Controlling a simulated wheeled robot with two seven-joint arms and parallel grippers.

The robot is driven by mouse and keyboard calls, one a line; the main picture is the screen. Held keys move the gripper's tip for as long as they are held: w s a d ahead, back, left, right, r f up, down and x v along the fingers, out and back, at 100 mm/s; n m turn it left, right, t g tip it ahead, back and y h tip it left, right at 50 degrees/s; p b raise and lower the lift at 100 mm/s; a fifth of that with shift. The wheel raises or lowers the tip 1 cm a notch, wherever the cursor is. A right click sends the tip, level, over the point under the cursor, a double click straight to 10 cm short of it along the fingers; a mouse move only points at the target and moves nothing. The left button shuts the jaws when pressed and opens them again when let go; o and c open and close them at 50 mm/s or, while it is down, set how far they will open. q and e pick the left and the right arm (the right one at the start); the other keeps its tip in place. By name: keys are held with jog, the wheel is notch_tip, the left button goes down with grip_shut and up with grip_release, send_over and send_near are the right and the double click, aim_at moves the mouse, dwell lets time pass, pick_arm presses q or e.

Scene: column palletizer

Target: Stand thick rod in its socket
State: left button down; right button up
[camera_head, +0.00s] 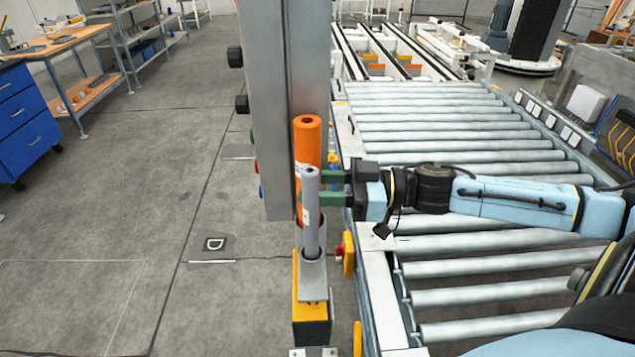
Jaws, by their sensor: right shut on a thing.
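The thick rod (307,138) is orange with a dark hole in its top end, and it stands upright. My right gripper (322,188) comes from the right, with its green fingers shut on the thick rod. A thinner grey rod (311,205) stands upright in front of it, in a grey socket (313,278) on a yellow and black base. The grey rod partly covers the thick rod. Grey socket parts show around the thick rod's lower end, but I cannot tell whether it is seated. My left gripper is not in view.
A tall grey metal column (277,110) stands close behind and left of the rods. A roller conveyor (470,255) lies under and beside my right arm. A red and yellow button box (346,254) is on its near side. The floor at left is open.

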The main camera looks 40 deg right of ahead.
jog(key=o, duration=1.2)
jog(key=p+v, duration=0.5)
jog(key=v, duration=0.8)
jog(key=shift+s+d, duration=0.1)
jog(key=shift+s, duration=0.15)
